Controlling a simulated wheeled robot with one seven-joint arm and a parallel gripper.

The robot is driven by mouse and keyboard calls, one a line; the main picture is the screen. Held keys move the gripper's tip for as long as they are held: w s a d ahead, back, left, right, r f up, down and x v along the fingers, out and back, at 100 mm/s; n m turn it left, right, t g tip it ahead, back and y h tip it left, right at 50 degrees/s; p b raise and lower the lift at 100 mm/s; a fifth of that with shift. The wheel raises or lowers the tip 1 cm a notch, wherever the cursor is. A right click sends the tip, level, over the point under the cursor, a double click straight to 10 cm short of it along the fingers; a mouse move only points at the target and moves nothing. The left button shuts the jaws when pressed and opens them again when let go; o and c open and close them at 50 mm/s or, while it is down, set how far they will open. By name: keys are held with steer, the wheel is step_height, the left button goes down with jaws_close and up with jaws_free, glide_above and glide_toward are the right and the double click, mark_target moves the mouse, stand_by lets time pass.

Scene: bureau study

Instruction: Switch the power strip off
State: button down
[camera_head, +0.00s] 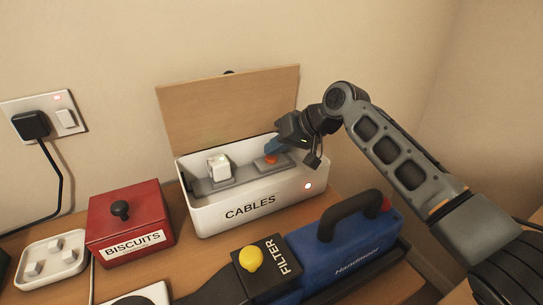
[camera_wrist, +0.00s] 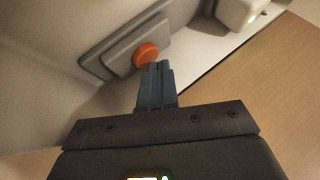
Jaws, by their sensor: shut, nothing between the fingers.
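The power strip (camera_head: 230,182) lies inside the open white box labelled CABLES (camera_head: 205,219). It has an orange-red round button (camera_head: 270,158) at its right end, and a white plug (camera_head: 218,168) with a small greenish light sits toward its left. In the wrist view the orange button (camera_wrist: 146,56) stands on a grey plate, just past my fingertips. My gripper (camera_head: 277,147) reaches into the box from the right. Its blue fingers (camera_wrist: 157,68) are shut with nothing between them, their tips at or very near the button's edge. I cannot tell whether they touch it.
The box's wooden lid (camera_head: 225,108) stands open behind it. A wall socket (camera_head: 66,118) holds a black plug.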

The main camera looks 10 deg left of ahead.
mark_target(275, 158)
steer(key=shift+f, duration=0.25)
stand_by(0.4)
steer(key=shift+r+p, duration=0.45)
steer(key=shift+p, duration=0.05)
steer(key=shift+r, duration=0.1)
steer(key=shift+r+p, duration=2.55)
steer(key=shift+r, duration=0.35)
